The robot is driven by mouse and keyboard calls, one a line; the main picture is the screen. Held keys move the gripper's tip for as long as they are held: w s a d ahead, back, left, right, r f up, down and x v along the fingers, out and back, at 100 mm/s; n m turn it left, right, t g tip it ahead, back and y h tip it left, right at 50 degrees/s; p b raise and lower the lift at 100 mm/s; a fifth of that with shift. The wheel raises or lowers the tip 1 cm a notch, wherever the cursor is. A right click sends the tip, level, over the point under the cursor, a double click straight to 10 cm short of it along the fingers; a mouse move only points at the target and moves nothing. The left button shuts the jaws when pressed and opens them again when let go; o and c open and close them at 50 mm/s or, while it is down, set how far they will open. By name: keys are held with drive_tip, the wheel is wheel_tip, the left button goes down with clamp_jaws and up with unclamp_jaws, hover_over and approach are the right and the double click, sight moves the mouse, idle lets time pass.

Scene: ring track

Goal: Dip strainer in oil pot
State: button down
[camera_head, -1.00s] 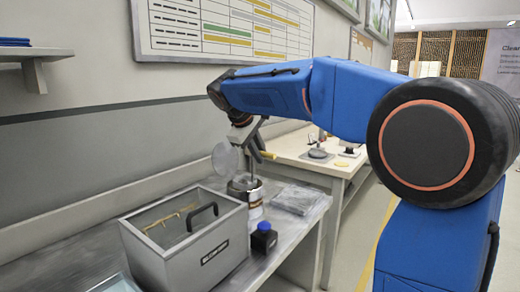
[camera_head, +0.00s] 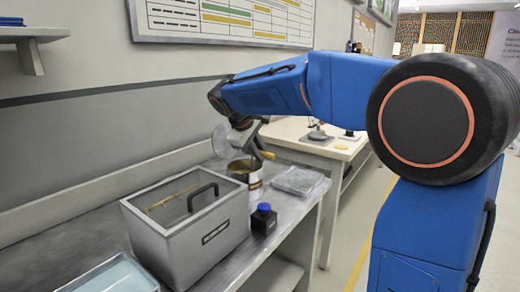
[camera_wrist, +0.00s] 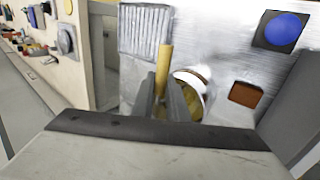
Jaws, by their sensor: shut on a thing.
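The strainer has a yellowish handle (camera_head: 267,155), which also shows upright in the wrist view (camera_wrist: 165,58). My gripper (camera_head: 256,152) is shut on this handle; in the wrist view its two dark fingers (camera_wrist: 161,100) stand on either side of it. The oil pot (camera_head: 254,188) is a round can with a gold-brown inside, standing on the metal bench directly below my gripper. Its pale rim shows right of the fingers in the wrist view (camera_wrist: 203,82). The strainer's lower end is hidden by my gripper and the pot, so its depth cannot be told.
A grey bin (camera_head: 205,238) with a black handle stands left of the pot. A black box with a blue button (camera_head: 264,218) is in front, and also shows in the wrist view (camera_wrist: 283,28). A flat ribbed metal piece (camera_head: 298,180) lies right. A pale see-through disc (camera_head: 222,141) is beside my gripper.

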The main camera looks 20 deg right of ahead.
wheel_tip(320, 180, down, 3)
drive_tip(key=shift+f, duration=0.1)
idle(0.4)
drive_tip(key=shift+s+f, duration=0.15)
drive_tip(key=shift+f, duration=0.05)
idle(0.7)
drive_tip(key=shift+r, duration=6.5)
